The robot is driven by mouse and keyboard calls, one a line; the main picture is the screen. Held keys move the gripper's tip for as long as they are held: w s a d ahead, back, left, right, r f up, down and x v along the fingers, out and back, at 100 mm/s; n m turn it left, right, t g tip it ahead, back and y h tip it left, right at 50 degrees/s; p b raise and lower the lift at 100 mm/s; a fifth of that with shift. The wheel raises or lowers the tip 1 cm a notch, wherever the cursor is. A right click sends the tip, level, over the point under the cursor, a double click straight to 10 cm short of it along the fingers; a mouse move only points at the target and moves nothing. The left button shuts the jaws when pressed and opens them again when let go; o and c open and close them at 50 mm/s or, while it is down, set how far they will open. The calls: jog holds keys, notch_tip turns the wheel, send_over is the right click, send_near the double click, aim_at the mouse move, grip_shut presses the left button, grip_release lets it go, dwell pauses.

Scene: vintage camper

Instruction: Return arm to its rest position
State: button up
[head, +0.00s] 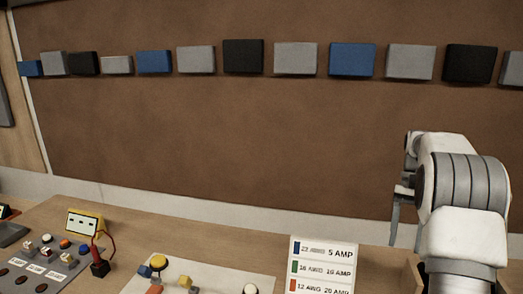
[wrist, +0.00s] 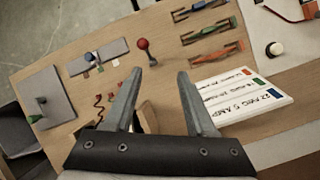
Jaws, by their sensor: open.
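My gripper (wrist: 160,76) is open in the wrist view, with its two dark fingers spread apart and nothing between them. In the head view my gripper (head: 396,218) hangs at the right, its fingers pointing down over the wooden table. My arm is bent behind it at the right edge and hides part of the table and wall.
The wooden table (wrist: 172,75) carries a white wire-gauge card (wrist: 240,97), several colored-handled tools (wrist: 208,32), a red knob (wrist: 143,44) and grey boards (wrist: 98,57). A yellow meter (head: 84,222) stands at left in the head view. A brown wall (head: 220,130) with colored blocks rises behind.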

jog(key=s+a+r+n+t+h, duration=0.1)
jog(key=s+a+r+n+t, duration=0.2)
jog(key=a+r, duration=0.35)
jog(key=s+a+f+n+t+b, duration=0.1)
jog(key=s+a+n+t, duration=0.1)
jog(key=s+a, duration=0.5)
jog(key=s+a+f+n+t+h+b, duration=0.1)
jog(key=s+a+n+t, duration=0.2)
jog(key=s, duration=1)
jog(key=a+t, duration=0.2)
jog(key=a, duration=0.2)
jog(key=shift+f, duration=0.4)
jog(key=shift+s, duration=0.1)
jog(key=shift+c, duration=0.5)
jog(key=shift+d, duration=0.1)
jog(key=shift+d, duration=0.15)
